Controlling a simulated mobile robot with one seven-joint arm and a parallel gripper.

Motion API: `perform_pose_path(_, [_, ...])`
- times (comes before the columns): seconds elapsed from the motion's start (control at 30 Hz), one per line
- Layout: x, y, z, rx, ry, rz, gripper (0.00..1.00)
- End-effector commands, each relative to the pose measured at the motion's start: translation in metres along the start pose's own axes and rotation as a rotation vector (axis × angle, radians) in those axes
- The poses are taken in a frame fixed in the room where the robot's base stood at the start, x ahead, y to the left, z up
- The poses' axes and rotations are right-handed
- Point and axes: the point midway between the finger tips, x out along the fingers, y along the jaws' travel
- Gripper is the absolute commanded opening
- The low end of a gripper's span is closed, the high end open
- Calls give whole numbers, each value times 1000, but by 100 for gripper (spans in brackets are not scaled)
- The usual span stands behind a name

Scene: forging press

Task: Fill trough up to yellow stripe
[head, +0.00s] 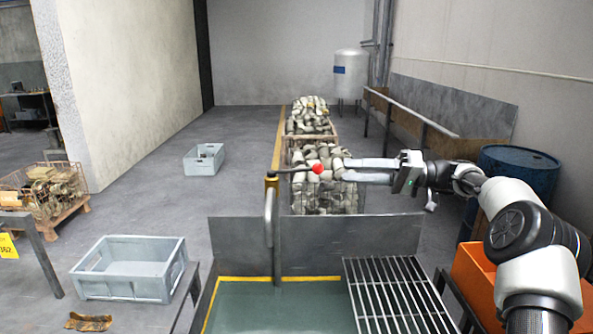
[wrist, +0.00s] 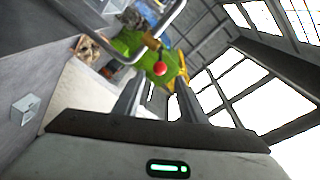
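The trough (head: 199,308) stands at the bottom centre with greenish water (head: 280,308) in it. Its yellow stripe (head: 280,278) shows along the back and left walls, above the water. A grey pipe tap (head: 278,235) rises at its back, with a lever ending in a red knob (head: 318,169). I cannot make out a stream from the spout. My gripper (head: 334,169) reaches in from the right, fingertips close to the knob. In the wrist view the gripper (wrist: 158,88) is open, and the knob (wrist: 160,68) lies in line with the gap, around the fingertips; contact is unclear.
A slatted grate (head: 398,296) covers the trough's right side. A grey crate (head: 130,268) stands at left and another (head: 204,159) on the floor behind. Filled bins (head: 322,185) stand behind the tap. A blue drum (head: 522,168) and orange container (head: 475,280) are at right.

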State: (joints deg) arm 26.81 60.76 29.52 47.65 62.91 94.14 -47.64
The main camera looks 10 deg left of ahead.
Motion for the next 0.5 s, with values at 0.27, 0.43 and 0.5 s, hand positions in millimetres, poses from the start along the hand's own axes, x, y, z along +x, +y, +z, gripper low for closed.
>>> perform_pose_path(0.27, [64,-1,1,3,-5,-1,38])
perform_pose_path(0.43, [100,-1,1,2,-5,0,38])
perform_pose_path(0.5, [113,-1,0,2,-4,0,38])
